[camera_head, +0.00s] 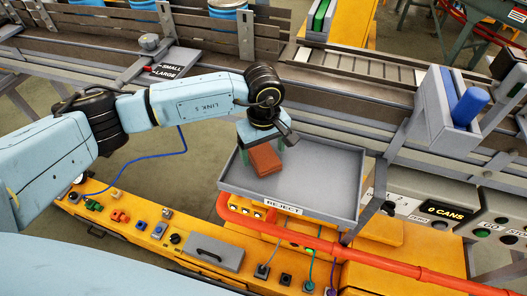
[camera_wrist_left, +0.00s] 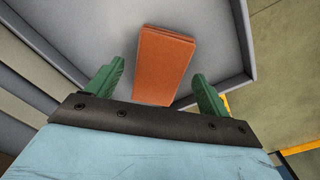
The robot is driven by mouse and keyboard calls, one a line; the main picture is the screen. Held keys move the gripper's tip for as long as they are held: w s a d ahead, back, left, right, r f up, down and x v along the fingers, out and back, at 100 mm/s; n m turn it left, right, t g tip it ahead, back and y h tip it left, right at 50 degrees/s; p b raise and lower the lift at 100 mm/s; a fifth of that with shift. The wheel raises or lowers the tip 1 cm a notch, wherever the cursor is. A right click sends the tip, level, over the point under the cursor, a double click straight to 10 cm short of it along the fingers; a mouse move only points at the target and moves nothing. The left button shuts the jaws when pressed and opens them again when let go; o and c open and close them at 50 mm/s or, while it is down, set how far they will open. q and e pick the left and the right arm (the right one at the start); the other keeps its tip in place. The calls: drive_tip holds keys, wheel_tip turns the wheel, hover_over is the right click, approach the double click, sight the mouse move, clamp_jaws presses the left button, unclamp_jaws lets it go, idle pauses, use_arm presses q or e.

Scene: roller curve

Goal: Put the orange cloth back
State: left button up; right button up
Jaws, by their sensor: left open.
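The orange cloth (camera_head: 265,160) looks like a folded, flat block and is at the left part of the grey reject tray (camera_head: 335,205). In the left wrist view the cloth (camera_wrist_left: 163,62) shows ahead of and between the two green fingers. My left gripper (camera_head: 262,143) is over the tray, right at the cloth. It is open, with its green fingers (camera_wrist_left: 158,82) apart on either side of the cloth's near end. I cannot tell whether the fingers touch the cloth. My right gripper is in neither view.
A red-orange rail (camera_head: 330,245) runs along the tray's front, above a yellow panel (camera_head: 130,225) with several buttons. A conveyor (camera_head: 350,100) runs behind the tray. A grey holder with a blue cylinder (camera_head: 468,105) stands at right. The tray's right half is clear.

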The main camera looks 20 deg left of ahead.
sight(263, 155)
use_arm(q)
wheel_tip(263, 155, up, 11)
drive_tip(key=b, duration=0.1)
drive_tip(key=shift+b, duration=0.3)
